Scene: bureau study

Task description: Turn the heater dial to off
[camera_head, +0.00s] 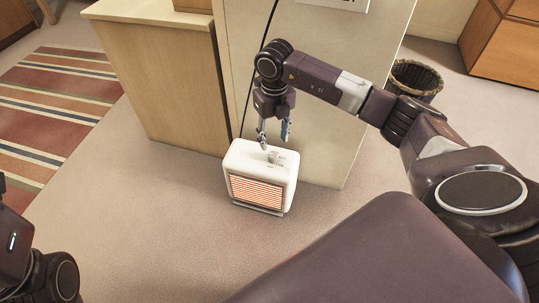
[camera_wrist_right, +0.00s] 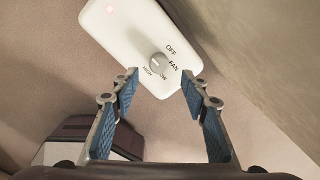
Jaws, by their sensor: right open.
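The white heater (camera_head: 280,170) stands on the floor, with its front grille glowing orange. Its grey dial (camera_head: 273,156) is on the top face. In the right wrist view the dial (camera_wrist_right: 157,63) has the labels OFF, FAN, LOW and HIGH around it; I cannot tell for sure which label it points at. A small red light shows on the heater's top (camera_wrist_right: 135,28). My right gripper (camera_head: 275,138) is open, pointing down just above the dial. In the wrist view its fingertips (camera_wrist_right: 160,75) are apart, one towards each side of the dial, not visibly touching it. My left gripper is not in view.
A wooden cabinet (camera_head: 170,80) and a pale panel (camera_head: 335,95) stand close behind the heater. A black cable (camera_head: 246,95) runs down there. A wicker basket (camera_head: 415,80) stands at the back right. The floor left of the heater is clear up to a striped rug (camera_head: 55,105).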

